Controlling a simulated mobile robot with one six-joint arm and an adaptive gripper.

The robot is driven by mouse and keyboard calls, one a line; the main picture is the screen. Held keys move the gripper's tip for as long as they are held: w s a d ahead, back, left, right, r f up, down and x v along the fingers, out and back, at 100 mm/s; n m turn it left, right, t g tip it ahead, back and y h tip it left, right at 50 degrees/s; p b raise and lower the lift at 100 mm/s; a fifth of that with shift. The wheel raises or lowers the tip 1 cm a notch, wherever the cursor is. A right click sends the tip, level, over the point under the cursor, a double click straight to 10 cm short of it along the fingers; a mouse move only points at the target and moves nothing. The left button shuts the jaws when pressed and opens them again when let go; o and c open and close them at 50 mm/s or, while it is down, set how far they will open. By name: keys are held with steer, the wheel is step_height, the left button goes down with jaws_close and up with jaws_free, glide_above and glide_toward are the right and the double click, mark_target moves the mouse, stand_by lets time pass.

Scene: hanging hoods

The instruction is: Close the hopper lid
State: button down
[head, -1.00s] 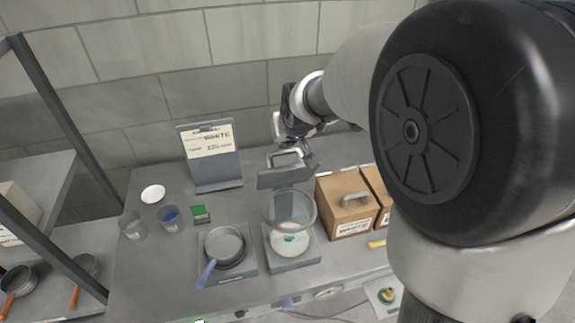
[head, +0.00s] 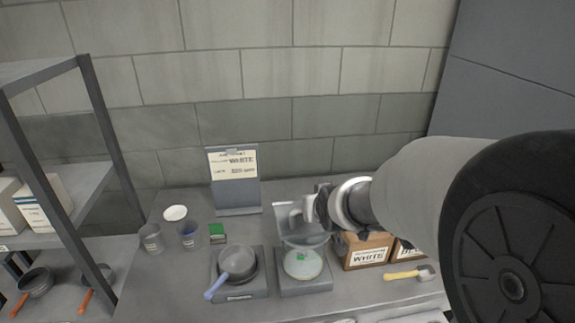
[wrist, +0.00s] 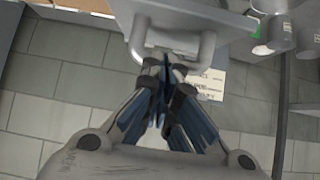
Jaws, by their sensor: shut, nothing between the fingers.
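The hopper (head: 303,262) is a clear bowl on a grey square base on the bench. Its lid (head: 290,216) is a grey plate standing raised and tilted at the bowl's back, with a pale U-shaped handle. In the wrist view the lid (wrist: 222,16) fills the top, and its handle (wrist: 172,50) points toward my fingers. My gripper (wrist: 165,68) is shut and empty, its tips close to the handle; I cannot tell whether they touch. In the head view my gripper (head: 318,207) is just right of the handle, above the bowl's rear right rim.
A pan (head: 238,263) on a grey base stands left of the hopper. A brown box (head: 365,252) stands close on the right, partly behind my arm. A sign stand (head: 235,190) is behind left. A yellow-handled scoop (head: 405,275) lies front right. Cups (head: 190,234) are at left.

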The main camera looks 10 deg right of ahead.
mark_target(313, 232)
steer(key=shift+s+a+f, duration=0.1)
steer(key=shift+s+f, duration=0.2)
steer(key=shift+f, duration=0.3)
steer(key=shift+s+f+t+b, duration=0.3)
steer(key=shift+s+f+b, duration=0.1)
steer(key=shift+f+b, duration=0.35)
steer(key=r+p, duration=0.1)
steer(key=r, duration=0.1)
steer(key=r+p, duration=0.1)
steer(key=r, duration=0.1)
steer(key=shift+w+r+p, duration=0.1)
steer(key=shift+w+p, duration=0.3)
steer(key=s+r+g+b, duration=0.1)
steer(key=s+g, duration=0.4)
steer(key=s, duration=2.7)
steer(key=shift+a+r+g, duration=0.35)
steer(key=shift+r+g, duration=0.05)
steer(key=shift+r, duration=0.25)
